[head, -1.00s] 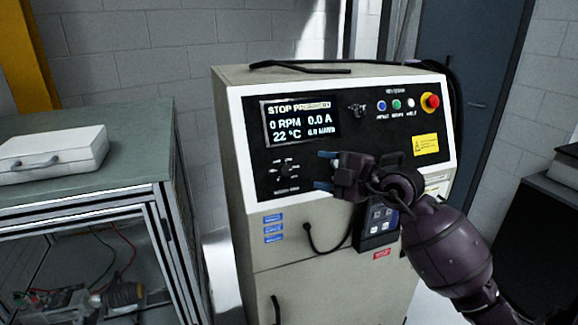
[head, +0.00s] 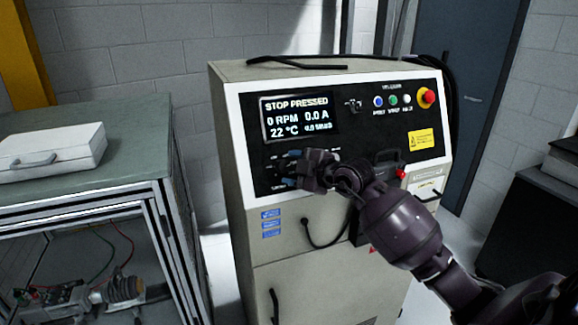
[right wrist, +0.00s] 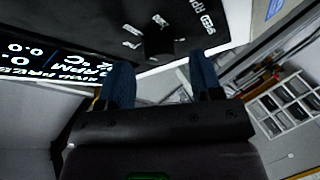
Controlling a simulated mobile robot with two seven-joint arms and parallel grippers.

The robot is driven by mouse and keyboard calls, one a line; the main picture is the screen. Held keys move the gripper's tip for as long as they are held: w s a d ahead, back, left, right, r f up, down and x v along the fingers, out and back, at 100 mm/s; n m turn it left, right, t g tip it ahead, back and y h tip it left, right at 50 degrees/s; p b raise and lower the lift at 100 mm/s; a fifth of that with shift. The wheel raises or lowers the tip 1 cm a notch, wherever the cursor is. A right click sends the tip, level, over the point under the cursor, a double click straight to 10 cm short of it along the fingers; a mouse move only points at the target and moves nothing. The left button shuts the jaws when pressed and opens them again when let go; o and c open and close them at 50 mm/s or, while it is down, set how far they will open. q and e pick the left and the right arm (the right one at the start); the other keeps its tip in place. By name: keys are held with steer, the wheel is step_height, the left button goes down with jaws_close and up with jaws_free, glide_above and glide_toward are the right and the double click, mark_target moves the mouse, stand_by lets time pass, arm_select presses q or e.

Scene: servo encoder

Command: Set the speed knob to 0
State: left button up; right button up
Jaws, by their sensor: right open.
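The control cabinet's black panel (head: 350,122) faces me. The speed knob (right wrist: 158,42) is a small black dial with white markings around it at the panel's lower left. In the right wrist view it shows between and just beyond my two blue fingertips, with a gap on each side. I cannot read its setting. My right gripper (head: 289,168) is open, its fingers reaching toward the panel and largely hiding the knob in the head view. The display (head: 299,117) reads STOP PRESSED, 0 RPM, 0.0 A and 22 °C. My left gripper is not in view.
A red emergency stop button (head: 427,97) and several small buttons sit at the panel's upper right. A black cable (head: 322,240) hangs on the cabinet front. A bench (head: 120,165) with a white case (head: 50,152) stands to the left. A dark cabinet (head: 525,215) stands right.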

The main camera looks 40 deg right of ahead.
steer(key=shift+x, duration=0.9)
steer(key=c, duration=0.9)
steer(key=shift+n+g, duration=0.3)
